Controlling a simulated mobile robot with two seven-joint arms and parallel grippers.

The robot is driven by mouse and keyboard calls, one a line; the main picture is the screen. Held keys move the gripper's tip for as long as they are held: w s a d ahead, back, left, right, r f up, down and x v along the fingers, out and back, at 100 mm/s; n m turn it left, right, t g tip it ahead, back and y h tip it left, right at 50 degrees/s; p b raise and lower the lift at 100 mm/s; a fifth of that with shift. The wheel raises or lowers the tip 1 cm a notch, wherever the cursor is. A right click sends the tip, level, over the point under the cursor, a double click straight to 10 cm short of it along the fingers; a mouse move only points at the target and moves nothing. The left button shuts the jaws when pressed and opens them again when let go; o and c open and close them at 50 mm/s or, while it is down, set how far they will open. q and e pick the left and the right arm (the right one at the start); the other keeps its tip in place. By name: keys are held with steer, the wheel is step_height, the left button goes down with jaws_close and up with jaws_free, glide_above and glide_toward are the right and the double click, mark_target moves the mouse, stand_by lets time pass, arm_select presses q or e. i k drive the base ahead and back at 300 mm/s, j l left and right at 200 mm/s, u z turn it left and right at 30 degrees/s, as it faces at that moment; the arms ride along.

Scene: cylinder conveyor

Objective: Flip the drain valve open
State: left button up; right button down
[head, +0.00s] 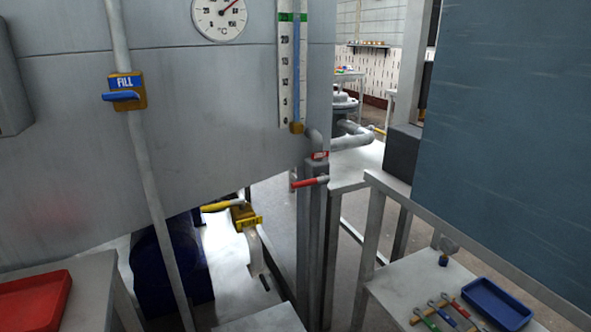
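No label that clearly reads as drain can be made out. A valve with a red lever handle (309,182) sits on the grey pipe right of the tank's lower edge. Its lever lies nearly level, and a small red label (320,155) above it is too small to read. I cannot tell from the labels which is the drain valve. Neither of my grippers is in view.
The grey tank (210,110) carries a dial gauge (219,14), a level gauge (291,75) and a blue-handled valve marked FILL (122,97). A red tray (35,300) is at lower left. A blue tray (495,303) and tools lie on a bench at lower right.

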mark_target(323, 179)
steer(key=i+l+u, duration=0.4)
steer(key=l, duration=0.2)
steer(key=i+l+u, duration=0.2)
steer(key=l+u, duration=0.2)
steer(key=l, duration=0.25)
